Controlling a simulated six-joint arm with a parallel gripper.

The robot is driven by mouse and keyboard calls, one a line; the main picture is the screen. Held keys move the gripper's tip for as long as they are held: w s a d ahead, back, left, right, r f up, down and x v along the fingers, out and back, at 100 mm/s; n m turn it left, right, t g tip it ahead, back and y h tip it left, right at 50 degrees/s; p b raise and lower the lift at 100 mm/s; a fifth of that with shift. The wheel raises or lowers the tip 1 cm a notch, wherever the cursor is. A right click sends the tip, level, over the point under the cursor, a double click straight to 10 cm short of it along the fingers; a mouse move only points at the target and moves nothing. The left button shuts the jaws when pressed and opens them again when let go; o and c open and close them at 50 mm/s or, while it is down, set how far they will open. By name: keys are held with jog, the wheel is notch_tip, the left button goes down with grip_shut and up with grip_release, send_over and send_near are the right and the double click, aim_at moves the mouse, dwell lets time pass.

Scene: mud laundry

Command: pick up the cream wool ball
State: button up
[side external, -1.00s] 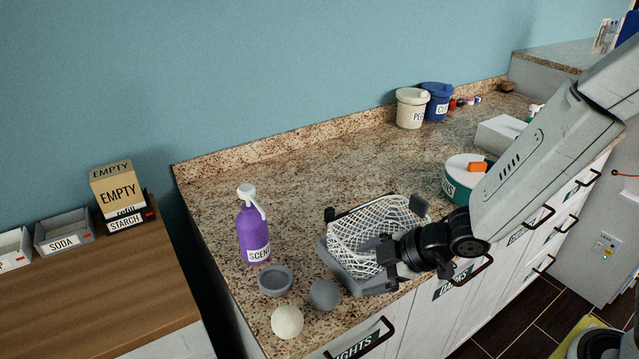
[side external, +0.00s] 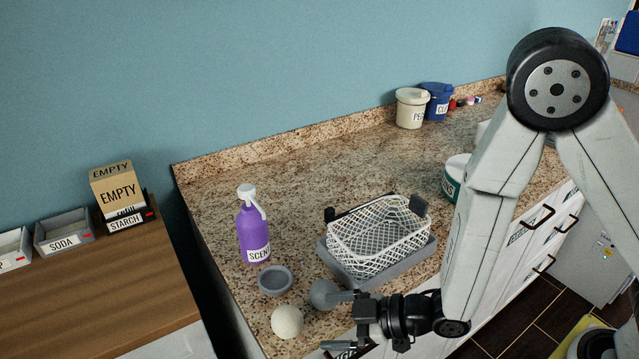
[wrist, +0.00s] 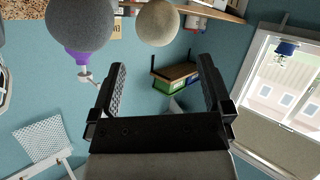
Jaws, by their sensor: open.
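The cream wool ball (side external: 287,321) rests on the granite counter near its front left corner. My gripper (side external: 333,321) is open and empty to its right, low at the counter's front edge, with its fingers pointing toward the ball and a gap between. In the wrist view the cream ball (wrist: 158,22) is beyond the fingertips (wrist: 162,68), roughly in line with the space between them. Its upper part is cut off by the frame's top edge.
A grey ball (side external: 323,293) sits close to my upper finger; I cannot tell if they touch.

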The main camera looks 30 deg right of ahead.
aim_at(301, 321)
jog(key=shift+x, duration=1.25)
jog(key=shift+w, duration=0.1)
jog(key=shift+x, duration=2.5)
jog(key=shift+w+d+f, duration=0.1)
jog(key=c, duration=1.1)
